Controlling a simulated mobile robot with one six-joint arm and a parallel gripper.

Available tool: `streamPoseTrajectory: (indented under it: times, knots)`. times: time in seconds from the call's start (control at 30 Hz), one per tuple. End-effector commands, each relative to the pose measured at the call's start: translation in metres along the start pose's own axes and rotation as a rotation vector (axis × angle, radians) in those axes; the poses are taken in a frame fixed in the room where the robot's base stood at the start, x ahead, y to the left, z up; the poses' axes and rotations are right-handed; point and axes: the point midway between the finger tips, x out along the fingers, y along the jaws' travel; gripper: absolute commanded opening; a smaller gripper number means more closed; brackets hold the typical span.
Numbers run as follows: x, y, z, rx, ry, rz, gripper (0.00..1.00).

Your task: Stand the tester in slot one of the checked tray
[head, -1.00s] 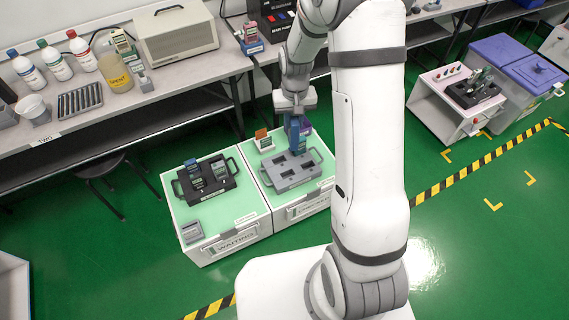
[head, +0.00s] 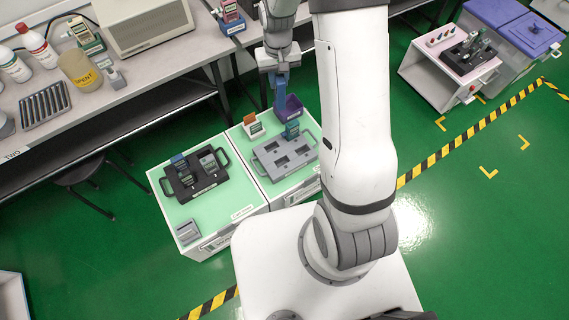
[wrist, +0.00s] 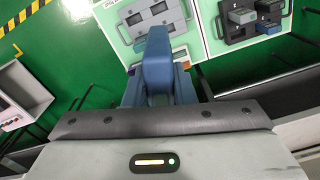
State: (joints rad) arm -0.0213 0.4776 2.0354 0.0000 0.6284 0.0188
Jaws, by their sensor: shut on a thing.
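My gripper (head: 280,70) is shut on a blue tester (head: 281,95), which hangs below it, in front of the purple bin as seen in the head view. In the wrist view the held tester (wrist: 158,65) fills the middle and hides part of what lies beyond. The grey tray (head: 262,160) on the right-hand cabinet stands apart from and below the held tester. It has several slots, and another tester (head: 291,130) stands at its back edge; the other visible slots look empty. The slot numbers are too small to read.
A black tray (head: 172,187) with several testers stands on the left cabinet, marked WAITING. A purple bin (head: 291,108) and a white holder with an orange card (head: 250,122) stand behind the grey tray. The bench (head: 120,95) is crowded.

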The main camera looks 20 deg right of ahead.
Motion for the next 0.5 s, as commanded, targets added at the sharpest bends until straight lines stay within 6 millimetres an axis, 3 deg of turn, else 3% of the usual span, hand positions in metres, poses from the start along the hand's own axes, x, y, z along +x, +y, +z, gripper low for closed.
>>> streamPoseTrajectory:
  times: [0.17,0.5]
  knots:
    - [0.034,-0.003,0.001,-0.135,-0.001,0.000,0.00]
    - [0.113,-0.005,0.003,-0.593,0.000,0.000,0.00]
